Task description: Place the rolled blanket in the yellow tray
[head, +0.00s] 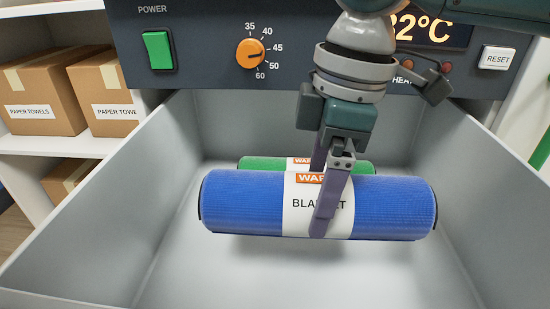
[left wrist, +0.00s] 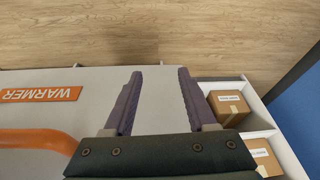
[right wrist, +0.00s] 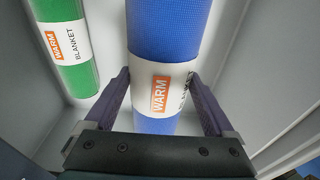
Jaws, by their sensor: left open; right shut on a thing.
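A blue rolled blanket (head: 240,205) with a white label band lies crosswise in my right gripper (head: 324,195). The right gripper is shut around the label band, one finger on each side. In the right wrist view the blue roll (right wrist: 168,30) runs between the fingers. It appears raised off the drawer floor, with a faint shadow below. A second rolled blanket, green (head: 262,163), lies behind it and partly hidden; the right wrist view shows it (right wrist: 60,12) apart from the fingers. My left gripper (left wrist: 160,72) is open and empty. No yellow tray is in view.
The open grey warmer drawer (head: 150,200) has high walls around both rolls. The warmer's control panel (head: 200,50) stands behind, close to my right arm. Shelves with cardboard boxes (head: 45,90) are at left. An orange handle (left wrist: 35,138) is near my left gripper.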

